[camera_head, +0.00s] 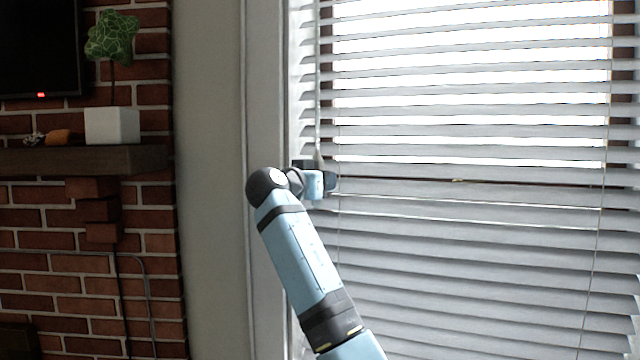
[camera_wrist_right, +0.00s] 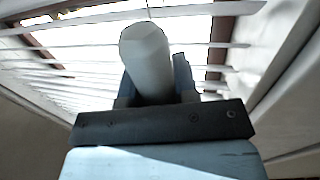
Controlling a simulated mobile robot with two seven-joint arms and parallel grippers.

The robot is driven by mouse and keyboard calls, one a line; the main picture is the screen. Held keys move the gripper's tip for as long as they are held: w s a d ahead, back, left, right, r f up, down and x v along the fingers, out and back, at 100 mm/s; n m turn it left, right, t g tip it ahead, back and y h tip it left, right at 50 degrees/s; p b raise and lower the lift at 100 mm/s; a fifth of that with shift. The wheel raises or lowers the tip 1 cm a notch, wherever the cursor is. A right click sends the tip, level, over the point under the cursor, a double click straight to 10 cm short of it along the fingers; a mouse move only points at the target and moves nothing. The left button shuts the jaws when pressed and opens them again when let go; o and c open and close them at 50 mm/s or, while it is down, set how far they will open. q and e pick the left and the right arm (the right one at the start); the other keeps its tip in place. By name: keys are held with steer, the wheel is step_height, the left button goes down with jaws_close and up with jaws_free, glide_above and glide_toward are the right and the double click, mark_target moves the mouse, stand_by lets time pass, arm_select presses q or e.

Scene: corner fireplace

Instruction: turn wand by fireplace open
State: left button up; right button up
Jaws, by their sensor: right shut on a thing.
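The wand (camera_head: 318,80) hangs along the left side of the window blind (camera_head: 460,215) in the head view. My right gripper (camera_head: 318,165) is at the wand's lower part, close in front of the slats. In the right wrist view the wand's pale, faceted end (camera_wrist_right: 148,60) stands between the two fingers of my right gripper (camera_wrist_right: 155,80), which is shut on it. The slats are tilted, and bright light shows between them in the upper part; the lower slats look more closed. My left gripper is not in view.
A brick fireplace wall (camera_head: 60,220) stands at the left with a dark mantel (camera_head: 80,160). On it are a white pot (camera_head: 112,126) with a plant and small ornaments. A dark screen (camera_head: 38,45) hangs above. The window frame (camera_head: 262,100) is right beside my right arm.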

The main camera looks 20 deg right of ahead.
steer(key=shift+s+d+m+g+h+p, duration=0.15)
steer(key=shift+m+g+h+p, duration=0.35)
steer(key=shift+m+g, duration=1)
steer(key=shift+s+a+m+g+h+p, duration=0.2)
steer(key=shift+m+g+h, duration=0.6)
steer(key=shift+g, duration=1.25)
steer(key=shift+s+d+m+g+h+p, duration=0.15)
steer(key=shift+m+g+h+p, duration=0.3)
steer(key=shift+m+g, duration=1.1)
steer(key=shift+g, duration=0.5)
steer(key=o, duration=0.9)
steer(key=shift+d, duration=0.1)
